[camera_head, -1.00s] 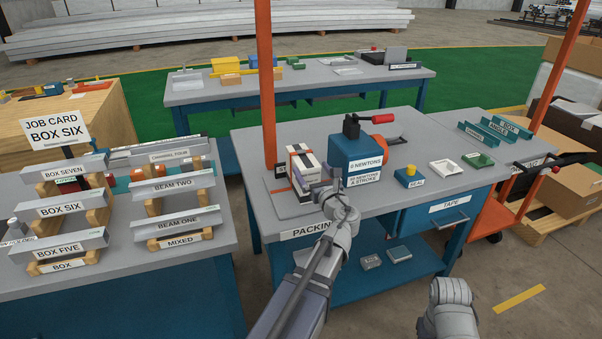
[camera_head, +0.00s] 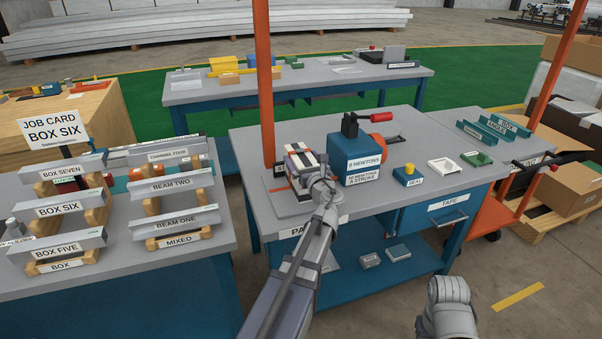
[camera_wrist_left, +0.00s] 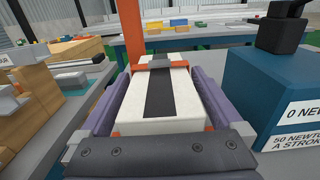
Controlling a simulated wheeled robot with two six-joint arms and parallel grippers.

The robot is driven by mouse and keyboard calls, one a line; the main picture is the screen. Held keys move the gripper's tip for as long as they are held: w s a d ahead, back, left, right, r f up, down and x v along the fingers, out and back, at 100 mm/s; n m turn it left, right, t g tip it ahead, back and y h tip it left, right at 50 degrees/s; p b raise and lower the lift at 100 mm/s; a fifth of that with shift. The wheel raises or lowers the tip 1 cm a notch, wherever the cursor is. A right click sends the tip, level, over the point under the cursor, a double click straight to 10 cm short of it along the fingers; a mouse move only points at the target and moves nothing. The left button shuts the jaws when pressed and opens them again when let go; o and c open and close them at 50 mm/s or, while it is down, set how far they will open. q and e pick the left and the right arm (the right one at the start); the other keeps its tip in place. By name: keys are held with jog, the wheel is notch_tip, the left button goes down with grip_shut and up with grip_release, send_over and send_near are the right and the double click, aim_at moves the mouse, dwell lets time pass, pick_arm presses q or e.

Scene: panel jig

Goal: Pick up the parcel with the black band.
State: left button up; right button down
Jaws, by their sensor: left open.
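The parcel with the black band (camera_head: 299,160) is a white box on the packing bench, just left of the blue press. In the left wrist view, the parcel (camera_wrist_left: 181,90) lies between the two purple fingers, with the black band running along its top and orange edges. My left gripper (camera_head: 306,180) is open, with a finger along each side of the parcel. I cannot tell whether either finger touches it. The wrist hides the parcel's near lower part in the head view.
The blue press (camera_head: 361,161) with its red handle stands close on the right. An orange post (camera_head: 265,90) rises behind the parcel. A yellow-topped seal block (camera_head: 407,176) and a white tray (camera_head: 445,168) sit further right. A rack of beams (camera_head: 180,185) stands left.

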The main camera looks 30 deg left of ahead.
pick_arm(q)
jog(key=shift+x, duration=0.85)
jog(key=shift+d, duration=0.1)
grip_shut()
